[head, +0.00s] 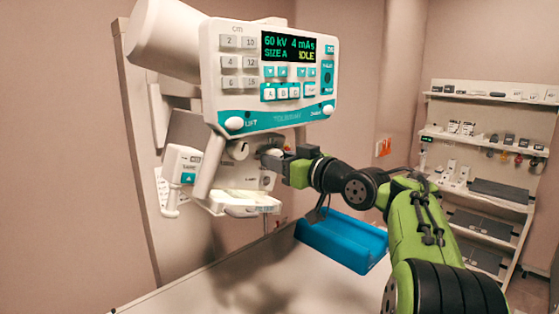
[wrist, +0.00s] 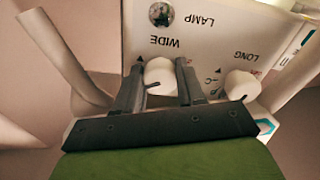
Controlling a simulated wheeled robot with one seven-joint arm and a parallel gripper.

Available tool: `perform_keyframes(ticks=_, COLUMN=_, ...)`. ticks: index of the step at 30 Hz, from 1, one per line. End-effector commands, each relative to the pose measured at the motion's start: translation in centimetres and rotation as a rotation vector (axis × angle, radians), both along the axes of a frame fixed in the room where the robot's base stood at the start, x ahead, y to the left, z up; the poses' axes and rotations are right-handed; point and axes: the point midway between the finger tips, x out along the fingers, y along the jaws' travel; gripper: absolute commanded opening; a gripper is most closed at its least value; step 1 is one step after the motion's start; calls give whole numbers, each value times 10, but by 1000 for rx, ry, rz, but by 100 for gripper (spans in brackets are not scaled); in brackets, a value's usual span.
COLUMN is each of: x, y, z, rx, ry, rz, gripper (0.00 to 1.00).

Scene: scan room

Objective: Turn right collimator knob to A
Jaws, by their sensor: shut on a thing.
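The collimator housing (head: 246,174) hangs below the control panel in the head view. In the wrist view its face (wrist: 215,40) appears upside down, with the words LAMP, WIDE and LONG. A white round knob (wrist: 160,75) by WIDE sits between my gripper's fingers (wrist: 158,84), which are shut on it. Its dark pointer line shows; the small marks around it are partly hidden or too small to read. A second white knob (wrist: 242,85), by LONG, stands free beside it. In the head view my gripper (head: 273,158) is at the right knob and covers it; the left knob (head: 238,149) shows.
The control panel (head: 270,75) above reads 60 kV, 4 mAs, SIZE A, IDLE. White handles (head: 205,165) hang beside the housing. A blue holder (head: 342,240) lies below my arm on the pale table (head: 255,280). Shelves (head: 480,150) stand at the right.

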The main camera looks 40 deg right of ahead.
Motion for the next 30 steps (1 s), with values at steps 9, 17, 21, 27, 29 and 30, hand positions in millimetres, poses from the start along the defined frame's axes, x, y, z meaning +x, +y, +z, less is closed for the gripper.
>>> perform_keyframes(ticks=9, x=0, y=0, z=-1, rx=-27, ry=-4, rz=0, gripper=8)
perform_keyframes(ticks=17, x=0, y=0, z=-2, rx=-163, ry=-25, rz=0, gripper=8)
perform_keyframes(ticks=21, x=0, y=0, z=-3, rx=-282, ry=-41, rz=0, gripper=8)
perform_keyframes(ticks=27, x=0, y=-1, z=-3, rx=-470, ry=-67, rz=0, gripper=8)
perform_keyframes(ticks=29, x=0, y=-1, z=-3, rx=-527, ry=-76, rz=0, gripper=8)
perform_keyframes(ticks=30, x=0, y=-1, z=-2, rx=-565, ry=-81, rz=0, gripper=8)
